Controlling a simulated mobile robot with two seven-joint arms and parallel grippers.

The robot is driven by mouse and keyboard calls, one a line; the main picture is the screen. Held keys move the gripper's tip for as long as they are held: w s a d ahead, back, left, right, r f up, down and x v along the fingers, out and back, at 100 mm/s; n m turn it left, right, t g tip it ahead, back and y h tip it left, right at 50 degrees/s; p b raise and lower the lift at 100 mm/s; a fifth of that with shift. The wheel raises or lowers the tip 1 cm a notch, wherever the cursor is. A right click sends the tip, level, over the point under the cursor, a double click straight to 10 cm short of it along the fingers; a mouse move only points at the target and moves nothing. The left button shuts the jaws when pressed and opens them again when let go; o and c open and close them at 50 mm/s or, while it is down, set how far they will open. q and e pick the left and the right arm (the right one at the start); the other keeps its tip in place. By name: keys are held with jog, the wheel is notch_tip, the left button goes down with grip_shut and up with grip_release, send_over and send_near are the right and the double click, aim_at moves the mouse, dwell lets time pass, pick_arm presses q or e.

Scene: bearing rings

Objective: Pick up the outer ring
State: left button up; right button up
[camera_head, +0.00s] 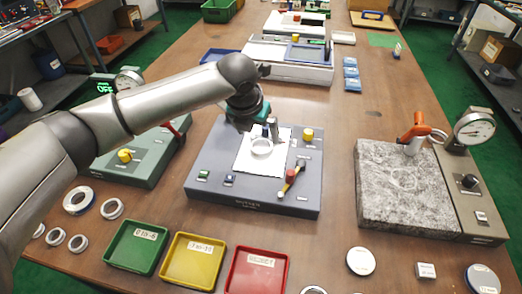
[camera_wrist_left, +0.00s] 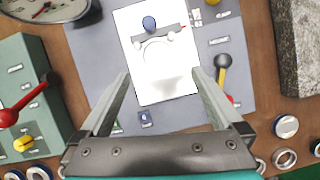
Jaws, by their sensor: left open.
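A pale silver ring (camera_head: 262,147) lies on the white plate (camera_head: 246,160) of a dark grey fixture (camera_head: 215,185) in the middle of the table. In the wrist view the ring (camera_wrist_left: 158,52) is faint against the bright white plate, against a small bar with two round posts. My left gripper (camera_head: 254,118) is above the back of this fixture. In the wrist view my left gripper (camera_wrist_left: 160,76) has its fingers wide apart, with nothing between them and the ring ahead of the tips. My right gripper is not in view.
Several loose rings (camera_head: 78,200) lie at the front left. Green (camera_head: 137,247), yellow (camera_head: 192,261) and red (camera_head: 257,272) trays stand along the front. A granite block (camera_head: 405,190) with a dial gauge (camera_head: 474,130) stands right. A green gauge unit (camera_head: 150,165) stands left.

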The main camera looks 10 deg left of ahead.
aim_at(261, 146)
pick_arm(q)
jog(key=shift+a+b+x, duration=0.15)
jog(key=shift+b+x, duration=0.4)
jog(key=shift+x, duration=1.3)
jog(key=shift+a+b+x, duration=0.1)
jog(key=shift+b+x, duration=0.4)
jog(key=shift+x, duration=1.35)
jog(key=shift+w, duration=0.1)
jog(key=shift+c, duration=0.2)
